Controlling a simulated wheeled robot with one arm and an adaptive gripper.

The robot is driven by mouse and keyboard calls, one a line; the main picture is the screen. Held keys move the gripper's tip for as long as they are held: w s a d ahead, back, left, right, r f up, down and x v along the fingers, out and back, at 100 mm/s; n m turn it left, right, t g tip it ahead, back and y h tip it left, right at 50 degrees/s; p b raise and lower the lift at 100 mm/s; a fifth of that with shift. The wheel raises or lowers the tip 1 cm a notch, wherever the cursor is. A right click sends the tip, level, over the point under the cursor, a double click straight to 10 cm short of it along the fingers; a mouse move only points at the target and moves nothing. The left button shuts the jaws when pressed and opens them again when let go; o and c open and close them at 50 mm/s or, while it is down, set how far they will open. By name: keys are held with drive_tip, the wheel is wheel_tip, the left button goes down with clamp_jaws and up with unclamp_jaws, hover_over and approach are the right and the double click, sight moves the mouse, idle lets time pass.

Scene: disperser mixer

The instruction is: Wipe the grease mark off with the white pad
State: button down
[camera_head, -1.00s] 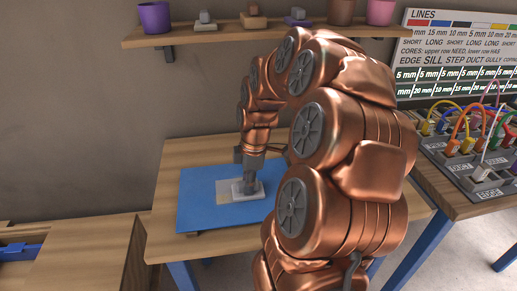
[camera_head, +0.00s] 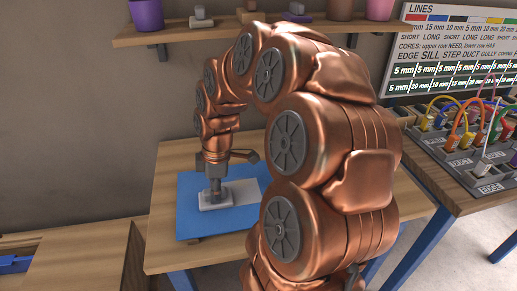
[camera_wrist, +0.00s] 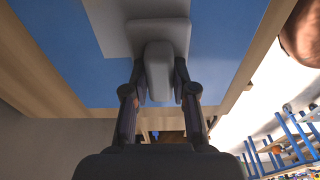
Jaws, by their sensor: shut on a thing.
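The white pad (camera_head: 216,199) lies flat on a blue board (camera_head: 188,215), with a raised grip on top. My gripper (camera_head: 214,187) is shut on that grip from above. In the wrist view my two fingers (camera_wrist: 158,82) close on either side of the grip, and the pad's plate (camera_wrist: 172,28) shows beyond it. A light grey patch (camera_head: 246,190) on the board, which may be the grease mark, shows to the right of the pad. The patch also shows in the wrist view (camera_wrist: 108,18). The pad hides part of it.
The board lies on a wooden table (camera_head: 165,255). A shelf (camera_head: 150,38) with pots and small blocks runs along the wall behind. A second table at right holds a panel of coloured cables (camera_head: 470,135). A wooden cabinet (camera_head: 85,255) stands at left.

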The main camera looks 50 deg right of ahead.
drive_tip(key=shift+w+a, duration=0.5)
drive_tip(key=shift+a, duration=0.2)
drive_tip(key=r, duration=0.2)
drive_tip(key=shift+d+r, duration=0.2)
drive_tip(key=shift+r, duration=0.1)
wheel_tip(320, 180, up, 2)
drive_tip(key=shift+a+r+p, duration=0.1)
drive_tip(key=shift+a+p, duration=0.05)
drive_tip(key=shift+p, duration=0.35)
drive_tip(key=shift+r+p, duration=0.35)
drive_tip(key=shift+r, duration=1.35)
